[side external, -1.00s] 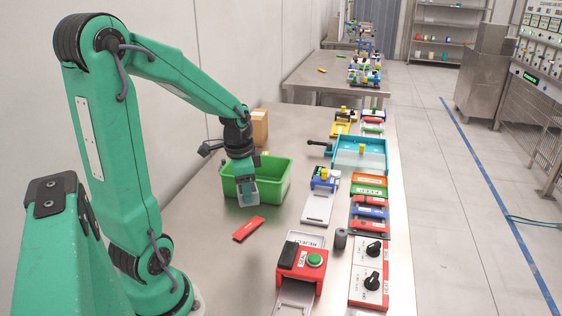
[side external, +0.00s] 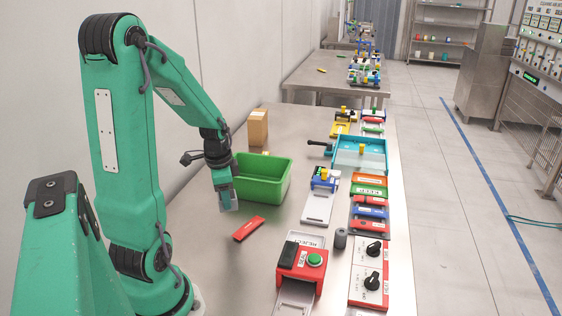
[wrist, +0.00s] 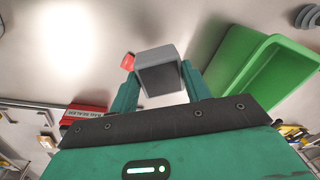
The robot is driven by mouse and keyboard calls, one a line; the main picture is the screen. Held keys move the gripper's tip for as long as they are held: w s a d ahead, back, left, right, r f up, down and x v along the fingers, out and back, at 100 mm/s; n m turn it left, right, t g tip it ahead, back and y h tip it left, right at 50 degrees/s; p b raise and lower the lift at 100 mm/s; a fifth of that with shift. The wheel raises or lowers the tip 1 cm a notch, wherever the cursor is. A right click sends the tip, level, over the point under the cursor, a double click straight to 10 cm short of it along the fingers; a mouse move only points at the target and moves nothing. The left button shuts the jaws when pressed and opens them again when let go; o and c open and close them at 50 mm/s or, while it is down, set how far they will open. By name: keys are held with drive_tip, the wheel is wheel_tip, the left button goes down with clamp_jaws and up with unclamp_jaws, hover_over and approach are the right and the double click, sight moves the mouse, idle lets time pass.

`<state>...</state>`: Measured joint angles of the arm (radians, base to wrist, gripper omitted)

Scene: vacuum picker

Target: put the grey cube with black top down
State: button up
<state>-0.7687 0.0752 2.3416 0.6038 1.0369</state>
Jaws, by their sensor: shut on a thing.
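My gripper (side external: 228,192) is shut on the grey cube (side external: 229,203) at the near left of the green bin. The cube hangs below the fingers, and I cannot tell how far it is above the table. In the wrist view the cube (wrist: 160,72) sits between the green fingers of my gripper (wrist: 162,88), showing a dark face framed in lighter grey.
The green bin (side external: 270,187) stands right of my gripper, and the wrist view also shows it (wrist: 262,62). A red plate (side external: 249,229) lies in front of it on the steel table. A cardboard box (side external: 258,128) stands behind. The sealer (side external: 300,270) is at the near right.

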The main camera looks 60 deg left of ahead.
drive_tip(key=a+f, duration=0.1)
drive_tip(key=s+a+f, duration=0.1)
drive_tip(key=a, duration=0.2)
drive_tip(key=shift+s+a+f, duration=0.25)
drive_tip(key=shift+s+f, duration=0.05)
drive_tip(key=shift+f, duration=0.1)
drive_tip(key=shift+f, duration=0.1)
drive_tip(key=shift+f, duration=1.9)
drive_tip(key=o, duration=1.4)
drive_tip(key=shift+f, duration=0.1)
drive_tip(key=shift+r, duration=0.2)
wheel_tip(320, 180, up, 12)
drive_tip(key=d, duration=0.1)
drive_tip(key=shift+s+d, duration=0.15)
drive_tip(key=shift+s, duration=0.3)
